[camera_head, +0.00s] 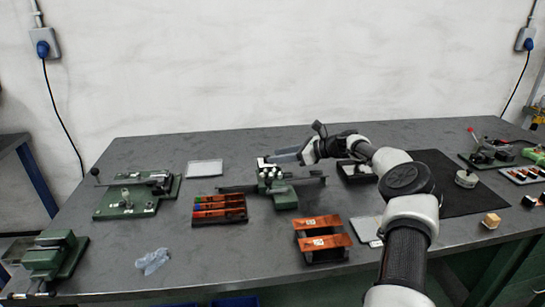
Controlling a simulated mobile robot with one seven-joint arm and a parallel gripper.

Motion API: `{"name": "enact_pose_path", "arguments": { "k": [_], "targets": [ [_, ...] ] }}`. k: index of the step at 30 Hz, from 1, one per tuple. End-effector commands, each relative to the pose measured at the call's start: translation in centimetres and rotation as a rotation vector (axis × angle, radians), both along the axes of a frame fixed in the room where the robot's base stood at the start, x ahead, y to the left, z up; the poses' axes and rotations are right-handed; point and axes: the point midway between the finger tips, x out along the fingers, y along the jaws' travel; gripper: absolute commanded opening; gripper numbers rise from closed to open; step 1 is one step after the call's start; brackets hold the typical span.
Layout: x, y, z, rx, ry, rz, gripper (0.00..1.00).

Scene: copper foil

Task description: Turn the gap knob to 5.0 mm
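A small bench machine with a green base (285,198) stands near the middle of the table, with a dark bar across it and pale round parts on top. I cannot make out which part is the gap knob, nor read any scale. My gripper (266,160) reaches in from the right, with its fingers pointing left just over the top of this machine. Whether it touches the machine or is open or shut is too small to tell. It hides part of the machine's top.
Copper-coloured strips on a black stand (322,240) and a rack with coloured bars (218,209) lie in front. Another green device (138,197) stands left, a green vise-like one (48,258) front left. A black mat (450,175) lies right. A crumpled cloth (152,261) lies front left.

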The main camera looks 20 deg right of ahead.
Motion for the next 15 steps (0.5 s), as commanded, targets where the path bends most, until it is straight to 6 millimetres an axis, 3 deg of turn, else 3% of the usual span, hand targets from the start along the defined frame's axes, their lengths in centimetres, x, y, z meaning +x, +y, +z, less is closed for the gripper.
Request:
{"name": "enact_pose_path", "arguments": {
  "k": [9,15],
  "targets": [
    [-5.3,-5.5,3.3,-0.002,0.002,-0.003,0.4],
    [-7.8,-7.9,4.6,-0.003,0.002,-0.002,0.4]
  ]
}}
